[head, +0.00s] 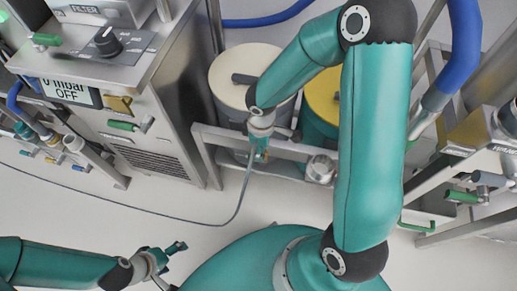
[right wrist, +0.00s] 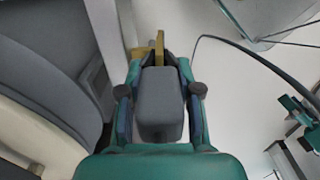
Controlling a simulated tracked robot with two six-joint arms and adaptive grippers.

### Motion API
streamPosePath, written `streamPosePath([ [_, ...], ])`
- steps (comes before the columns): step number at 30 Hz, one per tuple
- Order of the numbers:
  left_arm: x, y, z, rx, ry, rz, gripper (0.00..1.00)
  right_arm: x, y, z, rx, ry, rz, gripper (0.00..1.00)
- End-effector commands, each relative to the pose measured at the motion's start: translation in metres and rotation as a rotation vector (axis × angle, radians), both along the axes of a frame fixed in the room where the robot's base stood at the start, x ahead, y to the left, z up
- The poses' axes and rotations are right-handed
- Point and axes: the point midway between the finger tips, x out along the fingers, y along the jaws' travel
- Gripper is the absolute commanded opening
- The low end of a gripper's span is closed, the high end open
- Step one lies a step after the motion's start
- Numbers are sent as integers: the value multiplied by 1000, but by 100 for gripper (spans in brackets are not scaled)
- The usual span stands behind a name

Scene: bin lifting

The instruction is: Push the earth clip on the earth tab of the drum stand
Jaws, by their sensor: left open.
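My right gripper (head: 259,152) is low in front of the drum stand's rail (head: 225,141) in the head view. In the right wrist view its two fingers (right wrist: 160,100) are closed on the sides of a grey block, the earth clip (right wrist: 160,102). A narrow brass piece (right wrist: 159,46) stands at the clip's far end; I cannot tell whether it is the earth tab or part of the clip, nor whether they touch. A dark cable (head: 243,190) hangs from the gripper area. My left gripper (head: 176,257) is open and empty above the floor at lower left.
A cream-topped drum (head: 225,75) and a yellow-topped drum (head: 322,98) stand behind the rail. A grey pump cabinet (head: 150,125) with handles and hoses is at left. Another frame with valves and a blue hose (head: 465,50) is at right.

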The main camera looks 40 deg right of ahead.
Motion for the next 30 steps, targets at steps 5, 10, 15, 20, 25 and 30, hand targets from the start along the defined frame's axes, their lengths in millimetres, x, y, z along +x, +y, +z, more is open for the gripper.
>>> streamPosePath([
  [5, 0, 0, 0, 0, 0, 0, 82, -1, 0, -1, 1, 2, 0, 63],
  [10, 0, 0, 0, 0, 0, 0, 82, 0, 0, -1, 0, 1, 0, 63],
  [15, 0, 0, 0, 0, 0, 0, 82, 0, 0, 1, -1, 1, 0, 63],
  [20, 0, 0, 0, 0, 0, 0, 82, 1, -1, 14, -3, -3, -1, 63],
  [25, 0, 0, 0, 0, 0, 0, 82, 1, 0, 45, -3, -6, -1, 63],
  [30, 0, 0, 0, 0, 0, 0, 82, 1, 0, 79, -1, -5, 0, 63],
])
